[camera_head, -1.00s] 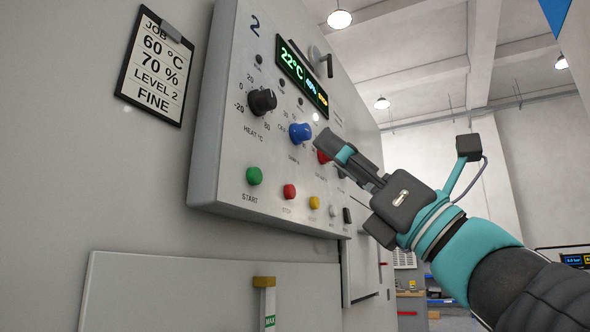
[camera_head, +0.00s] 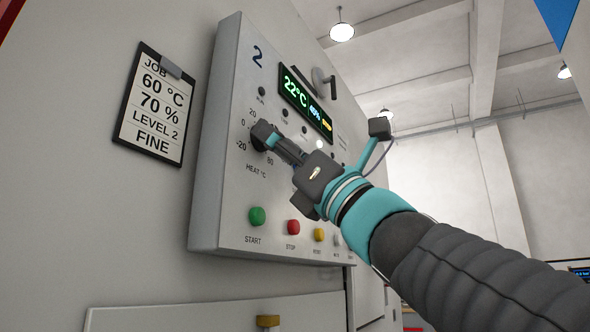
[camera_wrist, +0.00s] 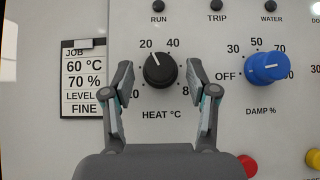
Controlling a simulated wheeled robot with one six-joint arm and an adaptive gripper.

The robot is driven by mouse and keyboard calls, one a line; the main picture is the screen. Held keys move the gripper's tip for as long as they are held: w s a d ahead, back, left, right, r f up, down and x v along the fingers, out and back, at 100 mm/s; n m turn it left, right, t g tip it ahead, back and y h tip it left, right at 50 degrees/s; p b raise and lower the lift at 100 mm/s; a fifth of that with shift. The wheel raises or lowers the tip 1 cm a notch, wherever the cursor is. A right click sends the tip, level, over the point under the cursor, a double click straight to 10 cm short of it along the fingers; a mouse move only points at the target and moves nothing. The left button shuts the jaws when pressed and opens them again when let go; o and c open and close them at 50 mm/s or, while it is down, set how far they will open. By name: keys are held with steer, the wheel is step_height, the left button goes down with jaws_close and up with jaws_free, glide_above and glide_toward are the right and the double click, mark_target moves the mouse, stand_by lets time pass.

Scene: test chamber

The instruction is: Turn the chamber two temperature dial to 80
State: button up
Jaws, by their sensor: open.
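The chamber two panel (camera_head: 225,185) carries a black HEAT °C dial. In the wrist view the dial (camera_wrist: 160,70) shows between my fingers, its white mark pointing up and left, between 20 and 40 and nearer 20. The 80 is partly hidden by the right finger. My gripper (camera_wrist: 160,90) is open, with one finger on each side of the dial; I cannot tell whether either touches it. In the head view my gripper (camera_head: 268,138) covers most of the dial. The display (camera_head: 305,103) reads 22 °C.
The blue DAMP % dial (camera_wrist: 267,68) sits close to the right of my gripper. Green START (camera_head: 257,215), red STOP (camera_head: 293,227) and yellow (camera_head: 319,234) buttons lie below. A clipboard (camera_head: 155,105) reading 60 °C, 70 %, LEVEL 2, FINE hangs left of the panel.

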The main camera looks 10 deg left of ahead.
steer(key=shift+w+a+r, duration=0.1)
steer(key=shift+a+r, duration=0.2)
steer(key=shift+r, duration=0.05)
steer(key=c, duration=1)
steer(key=shift+o, duration=0.2)
